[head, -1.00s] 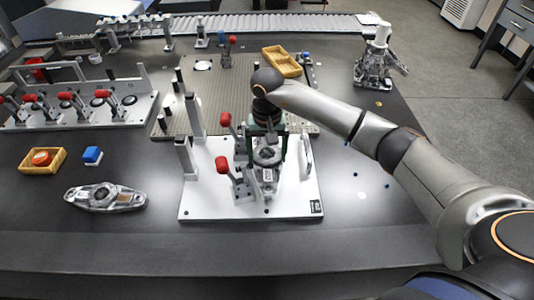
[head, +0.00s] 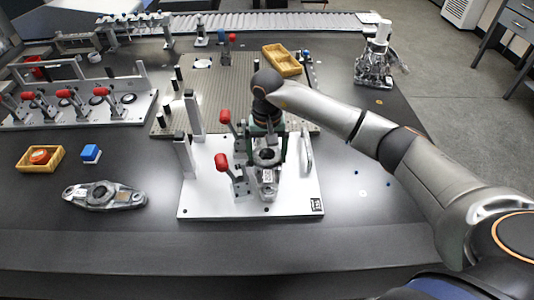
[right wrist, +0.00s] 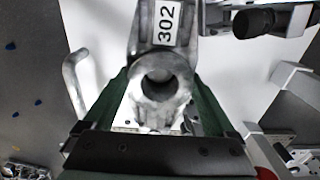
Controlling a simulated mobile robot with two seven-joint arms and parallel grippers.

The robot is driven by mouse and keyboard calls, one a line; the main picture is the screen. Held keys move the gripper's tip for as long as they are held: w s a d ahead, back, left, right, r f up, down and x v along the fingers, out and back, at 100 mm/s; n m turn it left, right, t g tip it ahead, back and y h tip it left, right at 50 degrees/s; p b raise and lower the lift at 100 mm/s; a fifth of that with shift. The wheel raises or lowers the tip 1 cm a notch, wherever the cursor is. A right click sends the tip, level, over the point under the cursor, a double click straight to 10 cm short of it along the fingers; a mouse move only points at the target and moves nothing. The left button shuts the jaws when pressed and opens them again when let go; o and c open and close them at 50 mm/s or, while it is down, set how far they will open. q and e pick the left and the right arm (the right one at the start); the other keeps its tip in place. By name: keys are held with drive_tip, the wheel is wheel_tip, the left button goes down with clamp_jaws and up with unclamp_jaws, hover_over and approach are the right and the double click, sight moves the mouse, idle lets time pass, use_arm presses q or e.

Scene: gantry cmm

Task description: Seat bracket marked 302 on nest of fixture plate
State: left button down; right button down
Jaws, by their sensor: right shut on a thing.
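The bracket marked 302 (right wrist: 158,78) is a grey metal casting with a round bore and a white label, seen close in the right wrist view. In the head view the bracket (head: 266,158) is over the middle of the white fixture plate (head: 210,205). My right gripper (head: 268,145) is shut on it, with a green finger on each side. The fixture plate also shows behind the bracket in the right wrist view (right wrist: 105,42). The nest is hidden under the bracket, and I cannot tell whether the bracket touches it. My left gripper is not in view.
Red-handled clamps (head: 222,162) stand just left of the bracket, and a metal handle (head: 307,150) is at the right. The front of the table is clear.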

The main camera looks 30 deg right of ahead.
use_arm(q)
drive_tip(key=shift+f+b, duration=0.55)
use_arm(e)
drive_tip(key=shift+f, duration=0.65)
unclamp_jaws()
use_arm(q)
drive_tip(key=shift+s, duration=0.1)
use_arm(e)
drive_tip(key=shift+r, duration=0.3)
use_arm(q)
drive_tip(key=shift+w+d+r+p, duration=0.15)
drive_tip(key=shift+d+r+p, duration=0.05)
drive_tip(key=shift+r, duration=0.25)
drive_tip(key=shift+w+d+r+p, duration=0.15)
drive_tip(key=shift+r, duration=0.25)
use_arm(e)
wheel_tip(320, 180, up, 12)
